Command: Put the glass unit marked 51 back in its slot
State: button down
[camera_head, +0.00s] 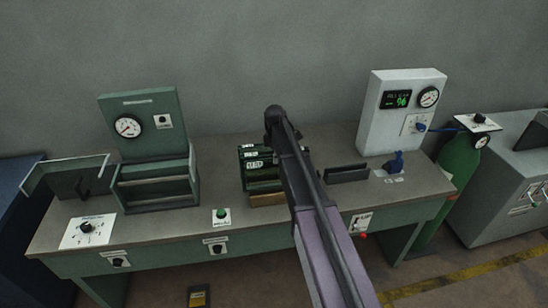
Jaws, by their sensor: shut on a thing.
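A dark rack (262,185) with several white-labelled units stands at the middle of the bench, partly behind my arm. The labels are too small to read, so I cannot tell which unit, if any, is marked 51. I cannot make out a glass unit apart from these. My arm rises from the bottom right across the middle of the view. My gripper does not show; the arm covers the space where it could be, so its hold is hidden.
The grey bench (160,229) carries a green gauge box (145,144) with an open-fronted holder (156,188) at left, a green button (221,215), a low dark slotted block (346,173) and a white gauge panel (402,112) at right. A green cylinder (457,163) stands beyond the right end.

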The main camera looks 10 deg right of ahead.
aim_at(275, 171)
jog(key=shift+f+b, duration=3.45)
jog(key=shift+f, duration=0.3)
jog(key=shift+f+b, duration=0.3)
jog(key=shift+c, duration=2)
grip_release()
jog(key=shift+r, duration=0.15)
